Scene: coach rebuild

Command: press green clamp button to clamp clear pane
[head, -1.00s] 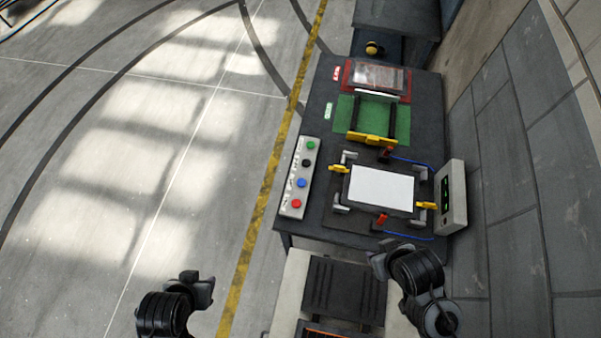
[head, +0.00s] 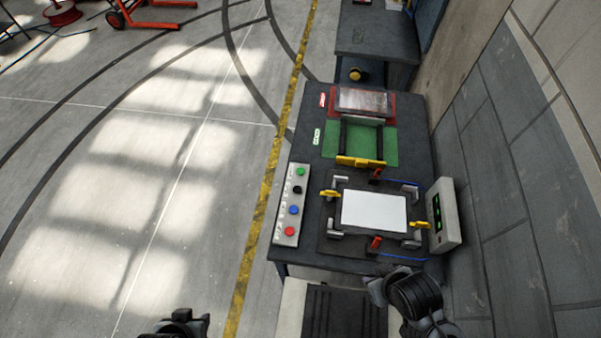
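The green button (head: 300,172) is the farthest of several coloured buttons on a pale button panel (head: 281,236) at the left of the dark bench (head: 304,258). The pane (head: 374,210) looks white and lies flat in a dark fixture, with grey corner pieces and yellow clamps (head: 330,193) at its left and right sides. My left gripper (head: 190,318) is at the bottom edge over the floor, left of the bench, and is partly cut off. My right gripper (head: 378,284) is just in front of the bench's near edge. Neither gripper touches the panel or pane; their finger openings are not clear.
Behind the fixture are a green mat (head: 391,145) with a dark frame and a red tray (head: 390,106) holding a glossy sheet. A grey box with green lights (head: 444,216) stands at the bench's right, near the wall.

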